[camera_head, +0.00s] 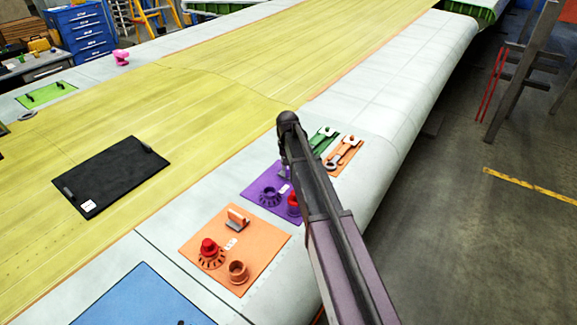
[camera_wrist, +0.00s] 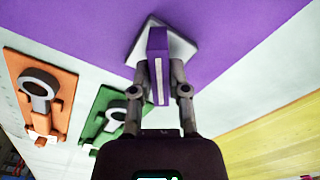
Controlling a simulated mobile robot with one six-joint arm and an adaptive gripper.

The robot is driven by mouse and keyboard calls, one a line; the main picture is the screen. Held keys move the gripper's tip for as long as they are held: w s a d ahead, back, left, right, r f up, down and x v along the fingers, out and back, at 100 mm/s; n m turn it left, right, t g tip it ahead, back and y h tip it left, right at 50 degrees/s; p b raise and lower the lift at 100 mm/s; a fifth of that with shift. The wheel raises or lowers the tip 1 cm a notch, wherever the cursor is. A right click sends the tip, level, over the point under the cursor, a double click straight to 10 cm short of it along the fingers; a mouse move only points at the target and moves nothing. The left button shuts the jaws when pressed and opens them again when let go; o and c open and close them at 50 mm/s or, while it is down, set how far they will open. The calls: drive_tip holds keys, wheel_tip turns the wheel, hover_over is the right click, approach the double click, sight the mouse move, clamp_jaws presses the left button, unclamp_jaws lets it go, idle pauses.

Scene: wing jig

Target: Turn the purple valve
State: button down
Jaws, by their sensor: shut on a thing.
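The purple valve handle (camera_wrist: 158,62) shows in the wrist view as an upright purple bar with a pale stripe, in front of a whitish diamond-shaped plate (camera_wrist: 182,48) on a purple panel (camera_wrist: 235,25). My gripper (camera_wrist: 160,82) is shut on the handle, one finger on each side. In the head view the purple panel (camera_head: 259,186) lies on the wing edge. My arm covers its right side, and the valve handle is mostly hidden there.
Near the valve are a dark purple ring (camera_head: 269,197) and a red knob (camera_head: 293,198). Green (camera_head: 322,138) and orange (camera_head: 346,157) wrench panels lie beyond. A nearer orange panel (camera_head: 262,247) carries raised parts. A black panel (camera_head: 110,175) lies left. Open floor is right of the wing.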

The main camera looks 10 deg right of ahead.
drive_tip(key=m, duration=0.7)
idle(0.5)
drive_tip(key=c, duration=0.6)
unclamp_jaws()
drive_tip(key=shift+r, duration=0.1)
